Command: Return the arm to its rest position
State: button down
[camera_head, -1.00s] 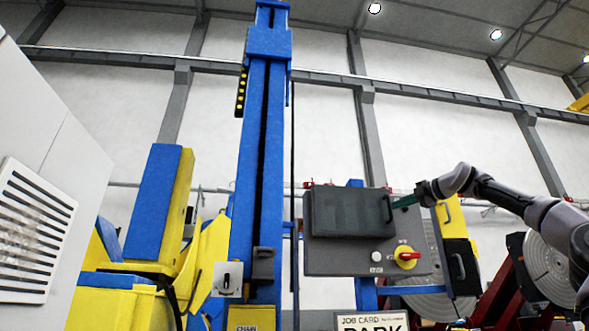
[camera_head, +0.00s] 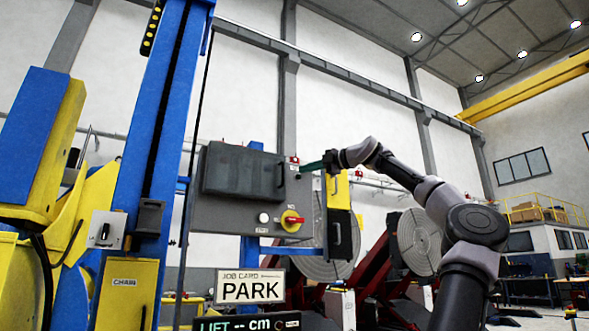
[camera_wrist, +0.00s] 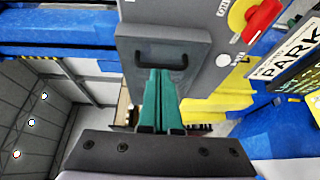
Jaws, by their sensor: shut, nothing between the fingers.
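My gripper (camera_head: 314,166) is at the end of my raised arm, at the right side of the grey control box (camera_head: 225,215) in the head view. In the wrist view my gripper's green fingers (camera_wrist: 157,85) are together with nothing between them. Their tips point toward the black handle (camera_wrist: 160,60) on the box's dark cover (camera_wrist: 185,35). I cannot tell whether the tips touch the handle. My arm bends up from the lower right of the head view and reaches left.
A red and yellow rotary switch (camera_head: 291,221) and a white button (camera_head: 264,218) are on the box. A job card reading PARK (camera_head: 250,286) is below it. A blue column (camera_head: 165,130) stands left. Round grey plates (camera_head: 418,240) on red frames stand behind my arm.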

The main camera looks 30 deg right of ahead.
jog(key=s+d, duration=0.4)
jog(key=d, duration=0.2)
jog(key=shift+s, duration=0.2)
jog(key=shift+r, duration=0.1)
